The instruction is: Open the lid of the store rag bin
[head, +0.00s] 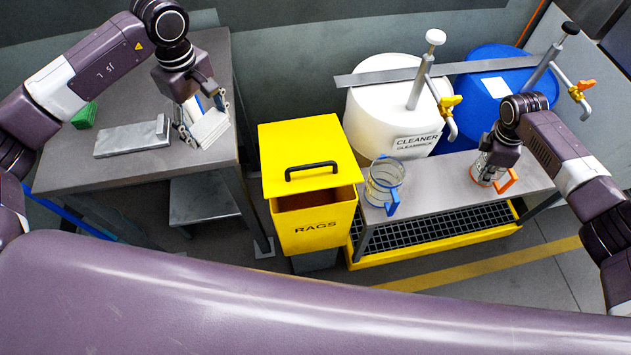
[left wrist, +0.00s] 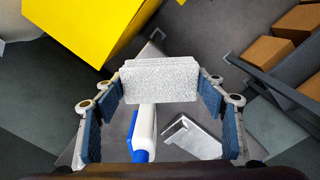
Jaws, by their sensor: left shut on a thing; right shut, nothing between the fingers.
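The yellow rag bin (head: 313,235), marked RAGS, stands between the grey table and the bench. Its yellow lid (head: 290,145) has a black handle (head: 312,169) near its front edge. A brown gap shows between the lid's front edge and the front wall. The bin also shows at the upper left of the left wrist view (left wrist: 85,25). My left gripper (head: 205,122) is shut on a light grey speckled pad (left wrist: 160,80) over the grey table, left of the bin. My right gripper (head: 487,165) is shut at the orange-handled jug on the bench, its fingertips hard to make out.
The grey table (head: 135,175) holds a metal plate (head: 130,139), a green block (head: 84,116) and a blue-and-white item (left wrist: 145,130). The bench (head: 440,175) carries a blue-handled jug (head: 383,180) and an orange-handled jug (head: 505,183). White (head: 375,115) and blue drums (head: 490,60) with taps stand behind.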

